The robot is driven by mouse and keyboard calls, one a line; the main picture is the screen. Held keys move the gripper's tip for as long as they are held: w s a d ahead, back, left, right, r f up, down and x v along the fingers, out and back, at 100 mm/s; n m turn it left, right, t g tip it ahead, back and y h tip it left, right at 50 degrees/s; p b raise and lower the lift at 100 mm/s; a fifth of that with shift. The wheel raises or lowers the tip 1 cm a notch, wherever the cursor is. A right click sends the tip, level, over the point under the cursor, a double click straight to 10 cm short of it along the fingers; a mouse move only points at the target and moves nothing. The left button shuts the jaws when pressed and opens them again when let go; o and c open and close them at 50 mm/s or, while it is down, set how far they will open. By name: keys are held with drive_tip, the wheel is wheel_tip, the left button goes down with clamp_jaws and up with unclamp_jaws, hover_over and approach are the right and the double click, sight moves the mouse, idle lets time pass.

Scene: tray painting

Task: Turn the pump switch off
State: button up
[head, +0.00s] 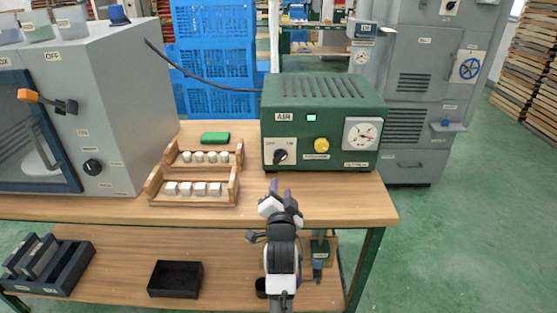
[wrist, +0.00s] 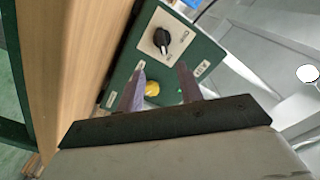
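The green pump box (head: 325,100), labelled AIR, stands on the wooden table. Its black rotary switch (head: 281,156) sits on a white plate at the front left, with OFF and ON markings. A small light (head: 311,117) on the front looks lit. In the wrist view the switch (wrist: 161,38) shows beyond my fingertips, clear of them.
A yellow knob (head: 322,145) and a gauge (head: 362,133) are right of the switch. Wooden racks (head: 196,188) with white pieces and a green block (head: 215,138) stand to the left. A grey cabinet (head: 130,90) is farther left. The table's front edge (head: 330,221) is near my gripper.

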sight(280, 161)
drive_tip(key=w+p, duration=0.2)
drive_tip(key=w, duration=1.1)
drive_tip(key=shift+a+r+p, duration=0.1)
drive_tip(key=shift+r+p, duration=0.05)
drive_tip(key=shift+p, duration=0.15)
drive_tip(key=shift+c, duration=0.3)
clamp_jaws()
